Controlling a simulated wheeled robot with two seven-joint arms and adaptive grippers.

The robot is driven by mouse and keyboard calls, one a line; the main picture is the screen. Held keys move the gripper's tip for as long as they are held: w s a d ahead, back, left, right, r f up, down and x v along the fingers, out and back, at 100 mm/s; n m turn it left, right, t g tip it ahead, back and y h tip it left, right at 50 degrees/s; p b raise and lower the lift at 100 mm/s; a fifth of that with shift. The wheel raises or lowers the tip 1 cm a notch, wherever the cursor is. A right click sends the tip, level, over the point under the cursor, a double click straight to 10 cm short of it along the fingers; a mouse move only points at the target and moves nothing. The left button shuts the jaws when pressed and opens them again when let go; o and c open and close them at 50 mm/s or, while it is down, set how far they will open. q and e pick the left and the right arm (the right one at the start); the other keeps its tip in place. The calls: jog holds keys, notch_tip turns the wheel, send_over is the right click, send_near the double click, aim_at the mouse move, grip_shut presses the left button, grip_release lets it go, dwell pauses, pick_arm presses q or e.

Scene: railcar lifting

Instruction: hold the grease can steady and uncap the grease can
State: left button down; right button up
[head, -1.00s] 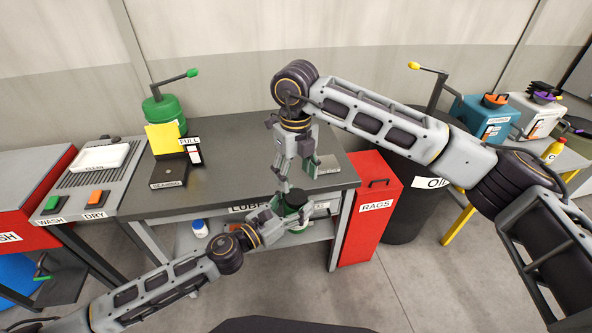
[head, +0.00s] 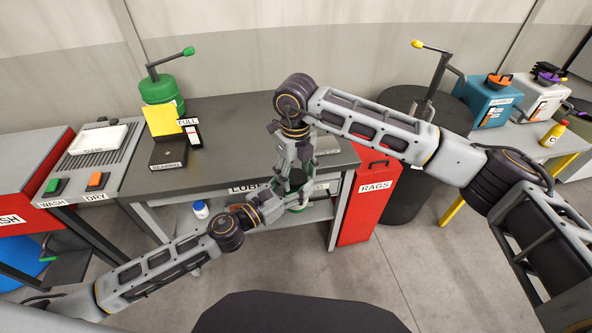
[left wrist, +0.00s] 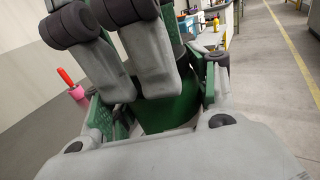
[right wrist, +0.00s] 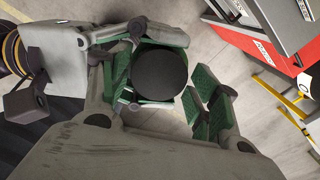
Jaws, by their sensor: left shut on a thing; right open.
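The green grease can (left wrist: 168,112) is held in the jaws of my left gripper (left wrist: 155,105). In the head view the can (head: 298,207) is in front of the bench, largely hidden by both grippers. Its round black cap (right wrist: 158,73) faces the right wrist camera. My left gripper (head: 272,208) comes in from the left and is shut on the can's body. My right gripper (right wrist: 165,88) is above the can, with open fingers on either side of the cap. I cannot tell whether they touch it. In the head view my right gripper (head: 293,183) points down.
The red rags bin (head: 366,200) and the dark oil drum (head: 410,200) stand to the right.

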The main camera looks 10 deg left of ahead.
jog(key=c, duration=0.9)
jog(key=shift+o, duration=0.2)
jog(key=shift+d+n, duration=0.1)
jog(key=shift+n, duration=1.6)
jog(key=o, duration=1.1)
jog(key=shift+r, duration=2.25)
jog(key=shift+c, duration=0.4)
